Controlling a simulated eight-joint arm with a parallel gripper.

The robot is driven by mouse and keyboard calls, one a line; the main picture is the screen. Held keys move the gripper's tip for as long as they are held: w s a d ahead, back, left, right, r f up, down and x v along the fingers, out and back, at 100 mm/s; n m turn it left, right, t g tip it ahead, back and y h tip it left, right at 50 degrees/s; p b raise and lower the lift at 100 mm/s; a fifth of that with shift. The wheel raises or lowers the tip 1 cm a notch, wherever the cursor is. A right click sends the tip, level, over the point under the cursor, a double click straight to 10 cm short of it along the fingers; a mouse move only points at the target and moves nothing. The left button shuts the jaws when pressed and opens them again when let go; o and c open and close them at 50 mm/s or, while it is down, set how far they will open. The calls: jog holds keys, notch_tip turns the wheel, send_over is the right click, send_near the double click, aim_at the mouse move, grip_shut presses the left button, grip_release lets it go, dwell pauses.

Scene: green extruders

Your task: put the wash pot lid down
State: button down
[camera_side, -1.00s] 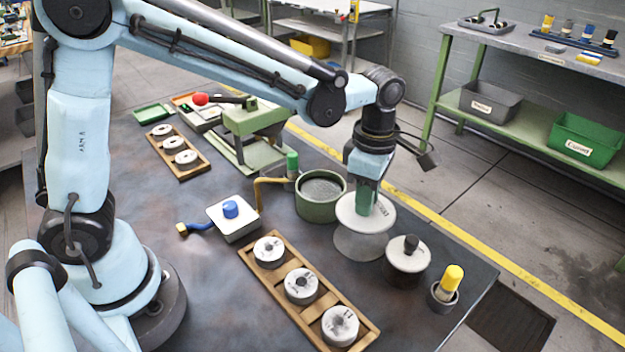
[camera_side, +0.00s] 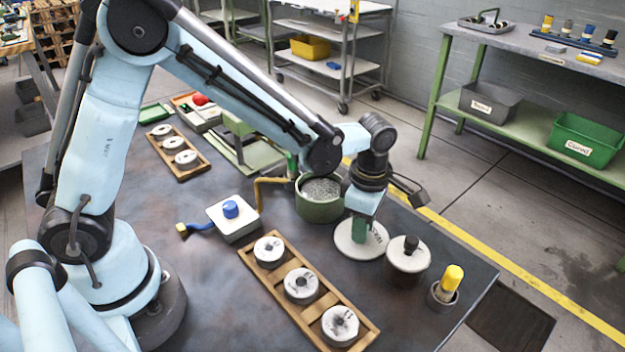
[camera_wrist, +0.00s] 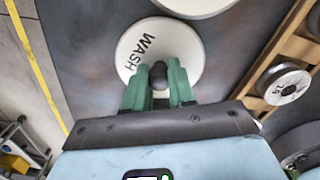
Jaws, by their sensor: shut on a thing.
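The wash pot lid (camera_side: 343,246) is a flat white disc marked WASH, with a dark knob. In the side view it is low, level, and looks to be at or just above the table top; I cannot tell whether it touches. My gripper (camera_side: 359,229) points straight down and its green fingers are shut on the knob. In the wrist view the lid (camera_wrist: 188,42) lies under the fingers of my gripper (camera_wrist: 159,78), with the knob between them. The green wash pot (camera_side: 320,211) stands open just behind and left of the lid, its grey grainy inside showing.
A lidded pot with a black knob (camera_side: 407,263) stands close to the right of the lid. A wooden rack (camera_side: 262,268) with white weights lies in front left. A white box with a blue knob (camera_side: 233,222) is at left.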

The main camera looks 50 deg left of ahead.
jog(key=c, duration=0.9)
grip_release()
jog(key=shift+c, duration=0.2)
notch_tip(320, 180, up, 12)
jog(key=s+a+m+t, duration=0.3)
jog(key=s+a+m, duration=0.2)
jog(key=m, duration=0.6)
jog(key=s+a+m+t, duration=0.4)
jog(key=a+m, duration=0.3)
jog(key=m, duration=0.4)
jog(key=shift+s+a+r, duration=0.25)
jog(key=shift+s+r, duration=0.15)
jog(key=shift+s, duration=0.15)
jog(key=shift+o, duration=0.4)
